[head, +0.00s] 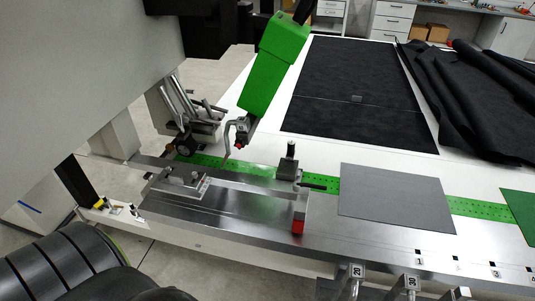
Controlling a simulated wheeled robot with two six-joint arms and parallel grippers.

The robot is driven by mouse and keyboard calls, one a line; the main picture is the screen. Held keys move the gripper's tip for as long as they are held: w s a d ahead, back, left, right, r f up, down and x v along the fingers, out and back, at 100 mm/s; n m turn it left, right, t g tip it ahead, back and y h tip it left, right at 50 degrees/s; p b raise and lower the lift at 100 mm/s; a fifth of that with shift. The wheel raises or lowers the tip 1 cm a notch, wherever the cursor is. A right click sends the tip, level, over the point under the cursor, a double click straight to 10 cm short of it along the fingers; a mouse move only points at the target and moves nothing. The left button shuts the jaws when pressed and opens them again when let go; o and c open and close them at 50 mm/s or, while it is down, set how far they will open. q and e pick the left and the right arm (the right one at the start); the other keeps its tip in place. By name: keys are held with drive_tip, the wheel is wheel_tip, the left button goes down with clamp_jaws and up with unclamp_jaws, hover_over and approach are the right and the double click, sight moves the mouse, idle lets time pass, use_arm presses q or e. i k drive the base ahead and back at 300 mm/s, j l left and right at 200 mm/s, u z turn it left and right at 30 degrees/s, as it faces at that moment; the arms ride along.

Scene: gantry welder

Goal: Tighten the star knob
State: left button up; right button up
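I cannot make out a clear star shape on any knob. A small dark upright knob or post (291,149) stands on a metal clamp block (288,168) on the steel rail, near the middle. A dark lever (313,186) sticks out to the right beside it. A dark round part (184,146) sits at the left end of the rail, partly among metal brackets. It is too small to tell whether either one is the star knob, or how tight it is. Neither of my grippers shows in the head view.
A green welding head (275,65) hangs above the rail. A steel bar with a red end block (297,226) lies in front. A grey sheet (396,197) lies on the table at right. Black fabric (465,100) is heaped at the back. A large grey panel (80,70) fills the upper left.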

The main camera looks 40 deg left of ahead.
sight(240, 144)
drive_tip(key=l+u, duration=0.95)
